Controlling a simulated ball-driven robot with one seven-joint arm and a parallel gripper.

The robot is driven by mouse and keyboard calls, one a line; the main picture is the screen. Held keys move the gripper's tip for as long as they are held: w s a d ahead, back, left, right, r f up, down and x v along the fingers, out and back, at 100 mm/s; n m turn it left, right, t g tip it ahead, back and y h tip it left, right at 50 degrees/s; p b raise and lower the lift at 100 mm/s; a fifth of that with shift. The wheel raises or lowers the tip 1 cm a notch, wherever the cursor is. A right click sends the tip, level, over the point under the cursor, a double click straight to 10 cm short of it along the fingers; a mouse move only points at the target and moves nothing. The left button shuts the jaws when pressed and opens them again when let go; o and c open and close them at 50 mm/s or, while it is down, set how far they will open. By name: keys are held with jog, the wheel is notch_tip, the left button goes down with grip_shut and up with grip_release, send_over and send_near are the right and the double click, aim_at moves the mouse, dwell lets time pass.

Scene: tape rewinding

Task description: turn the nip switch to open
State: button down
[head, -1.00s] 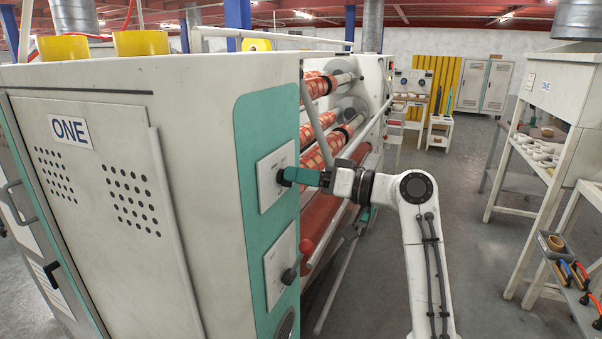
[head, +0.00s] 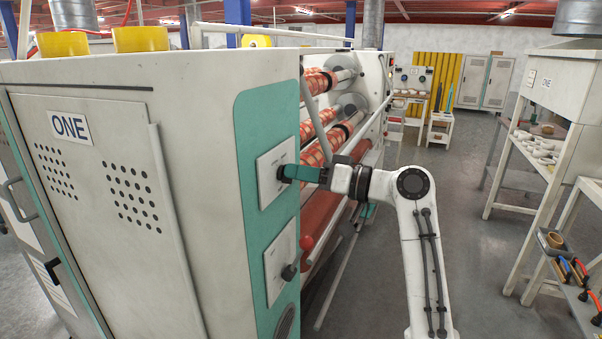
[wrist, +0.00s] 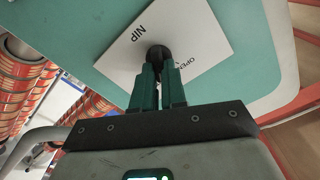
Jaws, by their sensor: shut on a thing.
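The nip switch is a dark knob (wrist: 158,55) on a white plate (wrist: 196,22) marked NIP and OPEN in the wrist view. That plate (head: 265,186) is the upper of two on the machine's teal end panel in the head view. My gripper (wrist: 160,70) has its green fingers closed on the knob from both sides. In the head view my gripper (head: 291,173) reaches the plate from the right. The OPEN label lies right of the fingers and is partly covered. Which way the knob points cannot be told, as the fingers hide much of it.
Rollers with red-patterned film (head: 315,156) lie just behind my wrist. Open floor (head: 470,240) lies to the right, before a workbench (head: 548,165).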

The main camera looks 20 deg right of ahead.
jog(key=shift+f+n+b, duration=0.15)
jog(key=shift+n+b, duration=0.15)
jog(key=shift+b, duration=0.25)
jog(key=shift+s+a+n+b, duration=0.1)
jog(key=shift+s+n+b, duration=0.05)
jog(key=shift+n+b, duration=3.05)
jog(key=shift+s+a+n+b, duration=0.1)
jog(key=shift+n+b, duration=2.4)
jog(key=shift+b, duration=1.3)
jog(key=c, duration=1.2)
grip_release()
jog(key=v, duration=1)
jog(key=shift+s+d+b, duration=0.25)
jog(key=shift+s+b, duration=0.05)
jog(key=shift+b, duration=0.05)
